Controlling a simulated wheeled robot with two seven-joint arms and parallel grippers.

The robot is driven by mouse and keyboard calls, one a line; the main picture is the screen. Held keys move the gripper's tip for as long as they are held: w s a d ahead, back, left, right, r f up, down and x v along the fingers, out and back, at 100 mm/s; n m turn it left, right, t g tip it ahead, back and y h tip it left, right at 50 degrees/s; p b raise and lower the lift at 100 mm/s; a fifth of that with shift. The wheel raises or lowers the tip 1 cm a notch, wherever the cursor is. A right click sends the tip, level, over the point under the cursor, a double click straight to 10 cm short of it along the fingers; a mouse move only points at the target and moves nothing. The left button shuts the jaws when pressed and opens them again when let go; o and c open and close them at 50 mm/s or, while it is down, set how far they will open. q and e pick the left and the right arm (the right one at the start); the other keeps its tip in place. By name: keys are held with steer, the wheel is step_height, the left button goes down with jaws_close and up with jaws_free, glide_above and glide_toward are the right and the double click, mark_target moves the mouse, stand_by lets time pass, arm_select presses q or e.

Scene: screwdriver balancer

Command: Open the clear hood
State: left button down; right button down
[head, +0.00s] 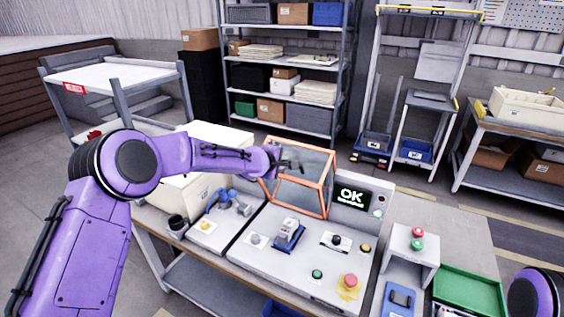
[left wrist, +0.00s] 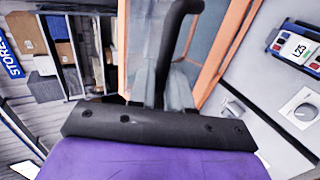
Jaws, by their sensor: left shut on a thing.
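The clear hood (head: 312,185) has an orange frame and stands tilted up at the back of the grey workstation, behind the blue fixture (head: 288,236). The fixture is uncovered in the head view. My left gripper (head: 290,167) is at the hood's upper left part. In the left wrist view, a dark bar-like handle (left wrist: 183,25) runs between the fingers of my left gripper (left wrist: 165,85), which is shut on it. The hood's orange frame (left wrist: 228,45) and clear panel show beside it. My right gripper is out of view; only a purple part of my right arm shows at the lower right.
A screen reading OK (head: 351,196) stands right of the hood. A red button (head: 349,281) and a green button (head: 317,273) are on the front panel. A blue tool (head: 230,202) lies at left. A green tray (head: 470,292) is at the right.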

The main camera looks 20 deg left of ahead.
arm_select(q)
steer(key=c, duration=1.3)
jaws_free()
steer(key=shift+o, duration=0.2)
steer(key=b+v, duration=0.3)
steer(key=v, duration=0.7)
steer(key=shift+s+b, duration=0.25)
steer(key=shift+b, duration=0.15)
steer(key=shift+a, duration=0.1)
